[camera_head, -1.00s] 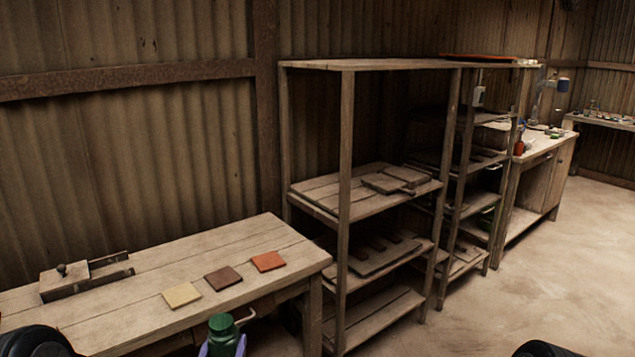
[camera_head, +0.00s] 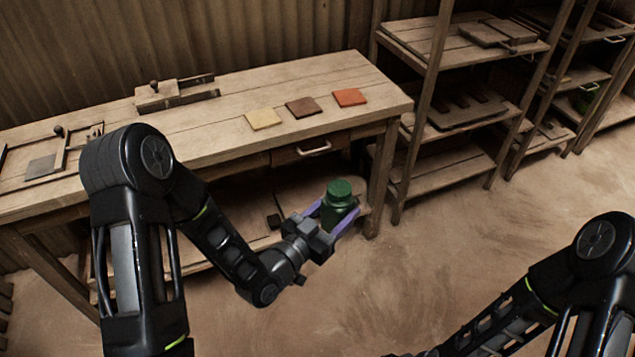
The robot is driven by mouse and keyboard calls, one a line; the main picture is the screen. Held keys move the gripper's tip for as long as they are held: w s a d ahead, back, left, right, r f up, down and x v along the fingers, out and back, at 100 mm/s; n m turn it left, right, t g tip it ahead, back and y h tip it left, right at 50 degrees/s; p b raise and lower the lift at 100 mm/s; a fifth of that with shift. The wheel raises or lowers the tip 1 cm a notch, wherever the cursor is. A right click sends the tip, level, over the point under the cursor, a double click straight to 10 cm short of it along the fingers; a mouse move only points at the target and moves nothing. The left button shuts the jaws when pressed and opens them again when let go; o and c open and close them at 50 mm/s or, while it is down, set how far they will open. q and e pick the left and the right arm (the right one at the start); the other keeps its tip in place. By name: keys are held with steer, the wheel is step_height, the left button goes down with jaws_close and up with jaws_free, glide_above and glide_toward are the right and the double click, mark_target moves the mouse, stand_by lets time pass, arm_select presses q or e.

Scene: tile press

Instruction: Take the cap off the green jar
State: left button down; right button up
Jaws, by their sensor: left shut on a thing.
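The green jar (camera_head: 337,208) is upright with its lighter green cap (camera_head: 340,188) on top. My left gripper (camera_head: 336,217) is shut on the jar's body, with one purple finger on each side of it. It holds the jar in front of the workbench, below the height of the bench top. My right arm comes in at the lower right, and its gripper is not visible in the picture.
The wooden workbench (camera_head: 222,130) bears yellow (camera_head: 263,119), brown (camera_head: 303,107) and orange (camera_head: 349,97) tiles and a wooden press (camera_head: 160,97). Its drawer (camera_head: 300,152) is shut. Wooden shelves (camera_head: 440,178) stand to the right. The floor (camera_head: 430,260) between my arms is clear.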

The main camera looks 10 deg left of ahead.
arm_select(q)
steer(key=s+d+f+m+g+h, duration=0.2)
steer(key=s+d+h, duration=0.1)
steer(key=d, duration=0.2)
steer(key=shift+s+d+f+m+h, duration=0.15)
steer(key=shift+s+d+m+h, duration=0.05)
steer(key=shift+s+m+h, duration=0.2)
